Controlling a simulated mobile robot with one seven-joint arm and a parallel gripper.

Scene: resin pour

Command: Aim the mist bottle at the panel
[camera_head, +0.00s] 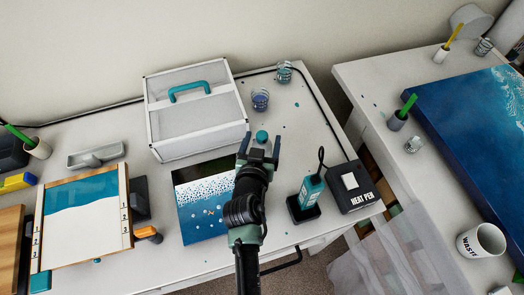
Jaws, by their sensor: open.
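A small bottle with a teal cap (262,136), which looks like the mist bottle, stands near the front of the white box. My gripper (260,151) is open, and its fingers are either side of this bottle in the picture. I cannot tell whether they touch it; my gripper hides its lower part. A panel (189,217) in black, speckled white and blue lies flat just left of my arm, which covers its right edge. A second panel (82,223), teal and white, lies in a wooden frame with numbered sides at the left.
A white box with a teal handle (157,126) stands behind. Cups (260,100) stand to its right. A teal tool (311,190) sits in a dark stand beside the black HEAT PEN box (356,198). A second table with a blue panel (455,135) is at right, across a gap.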

